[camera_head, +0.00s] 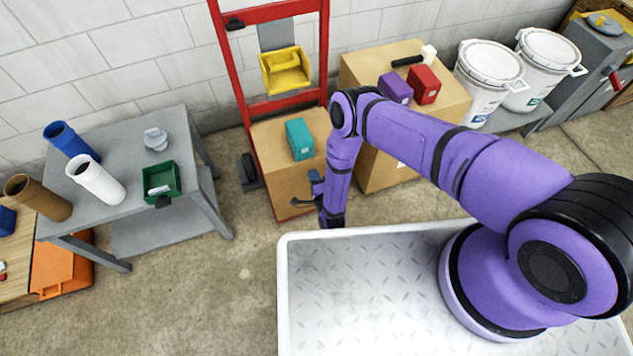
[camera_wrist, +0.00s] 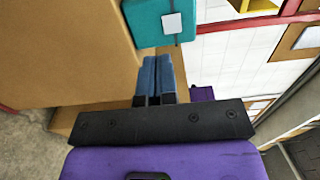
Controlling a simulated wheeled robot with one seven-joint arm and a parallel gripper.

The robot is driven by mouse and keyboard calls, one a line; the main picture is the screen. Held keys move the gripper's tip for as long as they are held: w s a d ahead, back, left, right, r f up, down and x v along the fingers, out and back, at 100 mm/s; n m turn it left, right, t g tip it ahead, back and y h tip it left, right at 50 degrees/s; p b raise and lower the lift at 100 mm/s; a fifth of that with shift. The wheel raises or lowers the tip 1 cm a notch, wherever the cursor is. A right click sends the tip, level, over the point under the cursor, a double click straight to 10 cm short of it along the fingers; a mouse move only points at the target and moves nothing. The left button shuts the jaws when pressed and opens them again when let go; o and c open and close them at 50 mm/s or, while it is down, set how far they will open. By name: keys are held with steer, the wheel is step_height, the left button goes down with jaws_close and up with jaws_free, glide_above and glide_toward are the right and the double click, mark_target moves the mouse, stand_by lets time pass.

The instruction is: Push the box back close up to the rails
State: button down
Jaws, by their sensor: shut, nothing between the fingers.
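The box is a brown cardboard carton (camera_head: 277,175) standing upright on the low plate of a red hand truck (camera_head: 222,55), in front of its rails. Any gap behind the box cannot be made out clearly. A small teal box (camera_head: 299,139) lies on its top. My gripper (camera_head: 316,178) is low at the box's right front side. In the wrist view my gripper (camera_wrist: 157,75) has its blue fingers together, empty, beside the carton (camera_wrist: 60,45) and near the teal box (camera_wrist: 158,18). I cannot tell whether they touch the carton.
A second carton (camera_head: 378,160) stands close on the right, bearing a purple box (camera_head: 395,88), a red box (camera_head: 424,84) and a mallet. A yellow bin (camera_head: 285,70) hangs on the truck. A grey table (camera_head: 120,200) stands left. Floor in front is clear.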

mark_target(304, 153)
steer(key=x, duration=0.8)
steer(key=shift+w, duration=0.1)
steer(key=shift+x, duration=1.9)
